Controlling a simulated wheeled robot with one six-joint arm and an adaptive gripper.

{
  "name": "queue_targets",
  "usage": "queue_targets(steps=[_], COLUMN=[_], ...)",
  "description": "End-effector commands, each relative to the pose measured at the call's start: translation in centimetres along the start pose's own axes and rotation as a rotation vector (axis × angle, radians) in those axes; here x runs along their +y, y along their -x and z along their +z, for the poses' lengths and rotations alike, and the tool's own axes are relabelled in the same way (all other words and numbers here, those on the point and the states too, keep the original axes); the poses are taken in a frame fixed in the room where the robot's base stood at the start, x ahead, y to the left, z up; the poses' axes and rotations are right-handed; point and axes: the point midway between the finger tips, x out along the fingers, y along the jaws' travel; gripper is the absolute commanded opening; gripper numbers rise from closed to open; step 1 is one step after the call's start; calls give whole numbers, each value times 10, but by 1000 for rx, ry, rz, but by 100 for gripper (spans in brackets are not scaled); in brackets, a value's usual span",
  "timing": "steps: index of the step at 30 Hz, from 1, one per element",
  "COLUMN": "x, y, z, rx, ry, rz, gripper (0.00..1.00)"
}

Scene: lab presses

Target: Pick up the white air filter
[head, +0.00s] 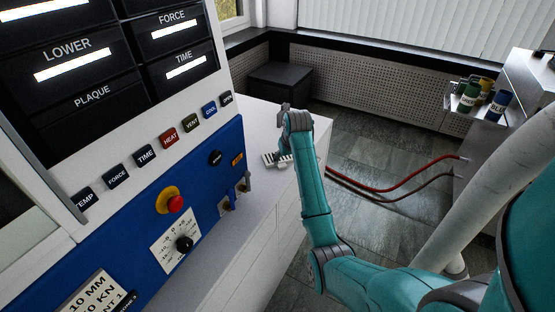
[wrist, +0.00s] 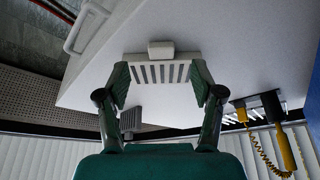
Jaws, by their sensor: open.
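The white air filter (wrist: 160,72) is a flat, slotted white piece with a raised block on one edge. It lies on the white counter top. In the wrist view it sits between the two green-padded fingers of my gripper (wrist: 160,80), which are apart with one on each side of it. I cannot tell whether either pad touches it. In the head view the filter (head: 270,159) shows as a pale slotted shape left of my teal arm, partly hidden by it. My fingers are not clear in the head view.
The white counter (head: 247,128) stands beside the blue and white press panel (head: 190,190). A dark box (head: 280,82) is behind it. Red hoses (head: 390,187) cross the floor at right. The wrist view shows a grey ribbed block (wrist: 130,119) and a yellow-handled tool (wrist: 284,145) with a coiled cord.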

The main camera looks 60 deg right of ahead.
Motion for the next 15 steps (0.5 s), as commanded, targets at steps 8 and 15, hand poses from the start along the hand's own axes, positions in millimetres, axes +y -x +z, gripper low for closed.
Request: queue_targets(steps=[8, 15], x=[-2, -2], y=[-30, -52], z=[-4, -4], rx=[-2, 1], ry=[1, 1], rz=[0, 0], gripper=[67, 67])
